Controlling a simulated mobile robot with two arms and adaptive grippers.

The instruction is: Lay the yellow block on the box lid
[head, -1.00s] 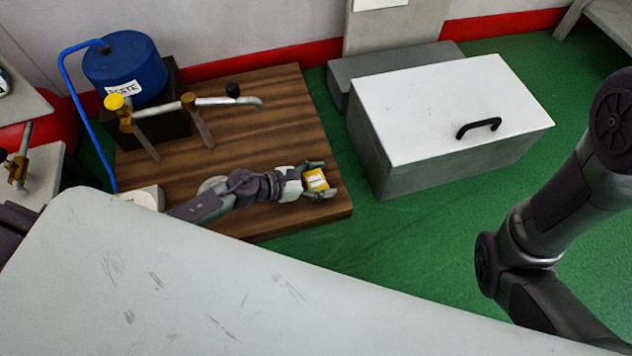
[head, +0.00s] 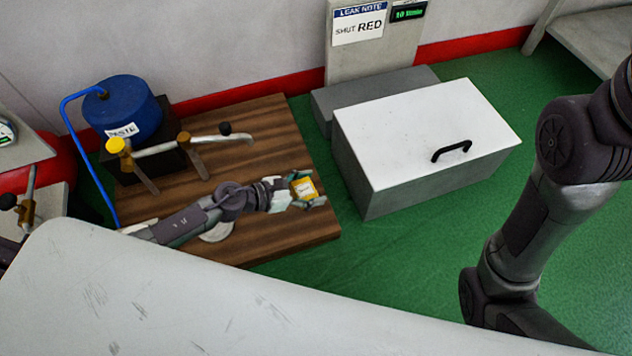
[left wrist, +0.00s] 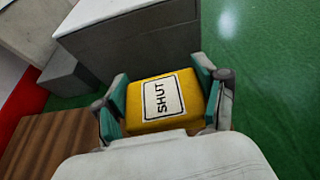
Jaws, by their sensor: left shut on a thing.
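The yellow block (head: 304,188) is held in my left gripper (head: 306,190), above the right part of the wooden platform. In the left wrist view the block (left wrist: 160,98) sits between the two teal-padded fingers, its white label reading SHUT facing the camera. The grey box stands to the right of the gripper on the green floor. Its white lid (head: 420,125) is closed and bare, with a black handle (head: 452,151) near its right side. The gripper is apart from the box. My right arm shows at the right edge of the head view, but its gripper is out of view.
The wooden platform (head: 280,140) carries a blue paste drum (head: 122,105) and a brass-fitted pipe (head: 190,144). A low grey block (head: 325,108) and a panel with a leak note (head: 358,25) stand behind the box. Green floor lies between platform and box.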

